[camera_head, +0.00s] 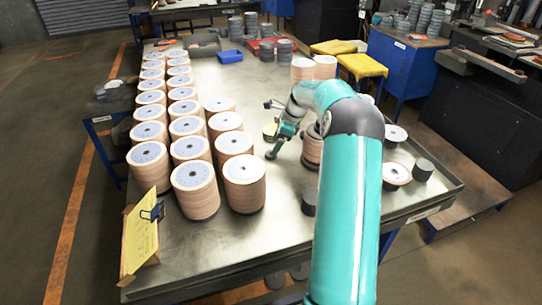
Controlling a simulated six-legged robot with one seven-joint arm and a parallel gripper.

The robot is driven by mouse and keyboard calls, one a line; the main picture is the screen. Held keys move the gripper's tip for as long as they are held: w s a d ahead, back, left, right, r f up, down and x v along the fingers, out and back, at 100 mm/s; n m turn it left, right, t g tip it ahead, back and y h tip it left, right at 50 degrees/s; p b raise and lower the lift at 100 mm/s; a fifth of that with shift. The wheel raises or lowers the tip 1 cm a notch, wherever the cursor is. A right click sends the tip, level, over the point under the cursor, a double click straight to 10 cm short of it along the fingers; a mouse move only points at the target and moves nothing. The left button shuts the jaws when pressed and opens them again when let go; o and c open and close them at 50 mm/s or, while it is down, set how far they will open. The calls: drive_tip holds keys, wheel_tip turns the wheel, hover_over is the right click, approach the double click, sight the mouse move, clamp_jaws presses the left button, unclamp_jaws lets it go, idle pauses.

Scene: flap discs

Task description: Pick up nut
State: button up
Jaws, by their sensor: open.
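My teal arm reaches from the bottom right over the metal table (255,232). My gripper (271,131) is at the arm's far end, near the middle of the table, with its jaws apart. A small round tan-topped object (269,132) with a dark lower part shows between or just behind the jaws; I cannot tell whether it touches them. I cannot make out a nut for certain at this size. A stack of discs (312,150) stands just right of my gripper, partly hidden by my arm.
Rows of tall disc stacks (149,166) fill the table's left side, the nearest (244,184) left of my gripper. A yellow sign (140,236) stands at the front left corner. Dark cylinders (423,170) and flat discs (396,174) lie right of my arm.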

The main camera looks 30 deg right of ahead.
sight(269, 153)
drive_tip(key=x, duration=0.4)
drive_tip(key=shift+f, duration=0.2)
drive_tip(key=shift+d, duration=0.1)
drive_tip(key=c, duration=1.1)
drive_tip(key=shift+r, duration=0.1)
drive_tip(key=shift+r, duration=0.6)
wheel_tip(269, 153, up, 2)
drive_tip(key=shift+s+r, duration=0.1)
drive_tip(key=s+a+r, duration=0.1)
drive_tip(key=s+r, duration=0.2)
drive_tip(key=s, duration=0.1)
drive_tip(key=s+r, duration=0.3)
drive_tip(key=s, duration=0.2)
drive_tip(key=s+a+r, duration=0.1)
drive_tip(key=s+r, duration=0.2)
drive_tip(key=s, duration=0.1)
drive_tip(key=shift+s+a+r, duration=0.2)
drive_tip(key=shift+s+a, duration=0.15)
drive_tip(key=shift+s, duration=0.05)
